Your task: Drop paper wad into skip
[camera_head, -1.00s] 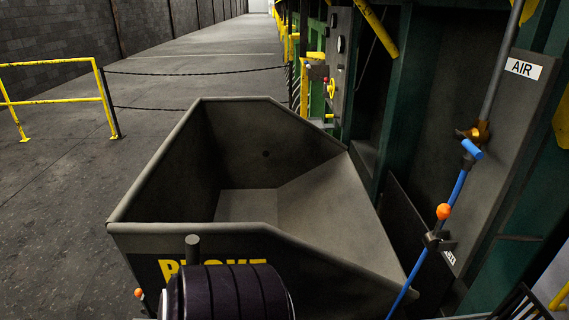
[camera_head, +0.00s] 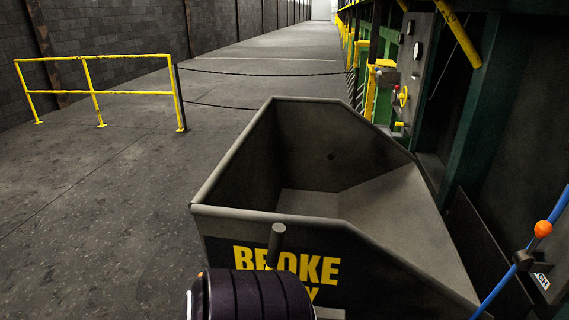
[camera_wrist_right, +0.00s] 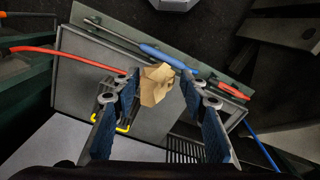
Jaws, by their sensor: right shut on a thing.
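The skip (camera_head: 214,210) is a dark grey open-topped bin with a sloped right side and yellow lettering "BROKE" on its front. It stands in the middle of the head view, and its visible inside looks empty. The paper wad (camera_wrist_right: 155,86) is a crumpled light-brown piece between the blue-padded fingertips of my right gripper (camera_wrist_right: 160,83) in the right wrist view. My right gripper is shut on it, and no skip can be made out beneath it there. The right gripper does not show in the head view. My left gripper is in neither view.
A yellow railing (camera_head: 97,91) with a black rope stands at the left, with open floor (camera_head: 100,190) before it. Green machinery lines the right, with a blue hose (camera_head: 523,257). A grey surface (camera_wrist_right: 85,75) with red- and blue-handled tools lies below the right gripper.

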